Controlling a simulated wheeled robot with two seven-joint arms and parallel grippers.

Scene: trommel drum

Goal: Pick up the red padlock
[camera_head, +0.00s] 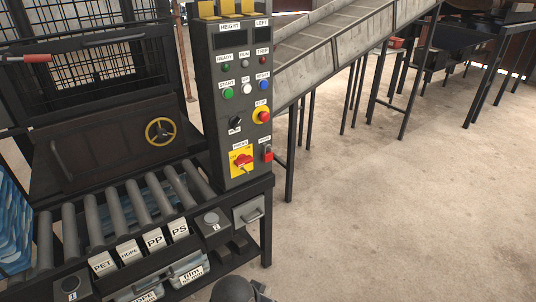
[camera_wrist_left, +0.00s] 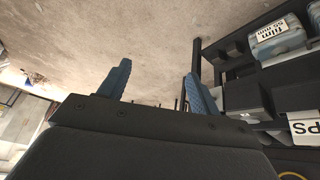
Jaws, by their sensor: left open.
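The red padlock (camera_head: 267,154) hangs at the lower right edge of the dark control panel (camera_head: 236,105), beside the yellow plate with a red rotary switch (camera_head: 242,161). It is small in the head view, and its shackle is hard to make out. My left gripper (camera_wrist_left: 160,86) shows in its wrist view with two blue fingers apart and nothing between them; the bare floor lies beyond. The padlock is not seen in the wrist view. A dark part of my arm shows at the bottom of the head view. My right gripper is not in view.
A roller conveyor (camera_head: 105,218) with labelled bins below it stands left of the panel. A sloped conveyor (camera_head: 335,45) runs behind. The concrete floor (camera_head: 400,210) to the right is clear.

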